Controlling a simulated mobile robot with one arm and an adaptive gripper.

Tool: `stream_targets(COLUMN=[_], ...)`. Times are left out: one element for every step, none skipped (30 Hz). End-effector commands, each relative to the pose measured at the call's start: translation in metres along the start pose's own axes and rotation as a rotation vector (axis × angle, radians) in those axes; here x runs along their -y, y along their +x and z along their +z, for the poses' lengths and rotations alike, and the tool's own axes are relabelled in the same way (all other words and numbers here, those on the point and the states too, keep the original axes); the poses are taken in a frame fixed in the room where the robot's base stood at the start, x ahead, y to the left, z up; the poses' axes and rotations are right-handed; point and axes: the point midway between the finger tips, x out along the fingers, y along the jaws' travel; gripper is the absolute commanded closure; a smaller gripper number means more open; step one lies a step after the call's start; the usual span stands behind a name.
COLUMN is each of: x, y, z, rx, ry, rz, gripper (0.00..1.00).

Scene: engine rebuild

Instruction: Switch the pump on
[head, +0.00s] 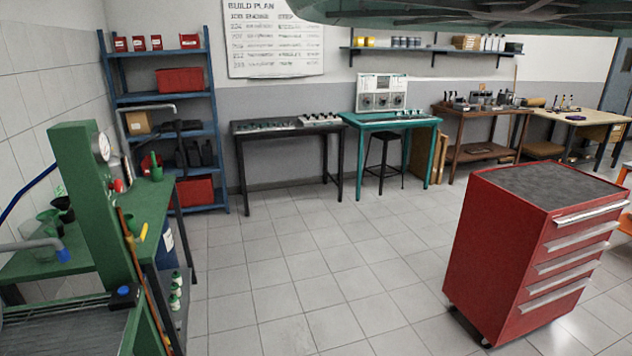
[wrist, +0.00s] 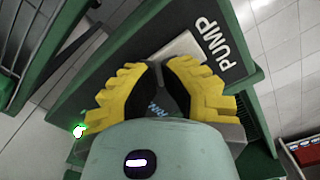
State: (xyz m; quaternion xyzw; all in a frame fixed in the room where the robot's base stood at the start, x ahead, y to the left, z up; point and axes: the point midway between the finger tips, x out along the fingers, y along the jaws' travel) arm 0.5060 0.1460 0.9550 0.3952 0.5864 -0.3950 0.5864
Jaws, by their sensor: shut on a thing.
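In the wrist view, a dark panel on a green frame bears the white word PUMP (wrist: 216,46) beside a pale plate (wrist: 182,47). My gripper (wrist: 164,78), with yellow ribbed fingers and black pads, is over this panel. It is shut on the pump switch, which is mostly hidden between the pads. Partly covered lettering shows between the fingers, and I cannot tell the switch's position. A small green light (wrist: 79,131) glows at the left. My gripper is not seen in the head view.
In the head view, a green bench (head: 155,208) with a post and a gauge (head: 102,147) stands at left. A red tool cabinet (head: 500,250) stands at right. A blue shelf (head: 163,97) and work tables line the back. The tiled floor between is clear.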

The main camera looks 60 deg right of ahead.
Motion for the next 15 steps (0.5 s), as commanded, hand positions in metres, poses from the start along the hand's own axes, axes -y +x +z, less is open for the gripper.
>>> stream_targets(x=[0.0, 0.0, 0.0, 0.0, 0.0, 0.0, 0.0, 0.0, 0.0, 0.0, 0.0, 0.0, 0.0, 0.0, 0.0], y=[0.001, 0.001, 0.0, -0.001, -0.002, -0.004, -0.006, -0.008, -0.011, -0.013, -0.015, -0.018, -0.021, -0.023, -0.026], z=[0.001, 0.001, 0.001, 0.001, 0.001, 0.001, 0.001, 0.001, 0.001, 0.002, 0.002, 0.002, 0.001, 0.001, 0.001], rx=[0.001, 0.001, 0.001, 0.001, 0.001, 0.001, 0.0, 0.0, 0.0, 0.0, 0.0, 0.0, 0.0, 0.0, 0.0], ry=[0.003, 0.003, 0.003, 0.003, 0.003, 0.003, 0.003, 0.004, 0.004, 0.004, 0.004, 0.005, 0.004, 0.004, 0.004], rz=[0.0, 0.0, 0.0, 0.0, 0.0, 0.0, 0.0, 0.001, 0.001, 0.001, 0.001, 0.002, 0.002, 0.002, 0.002], gripper=[1.0, 1.0, 1.0, 1.0, 1.0, 1.0, 1.0, 1.0, 1.0, 1.0, 1.0, 1.0, 1.0, 1.0, 1.0])
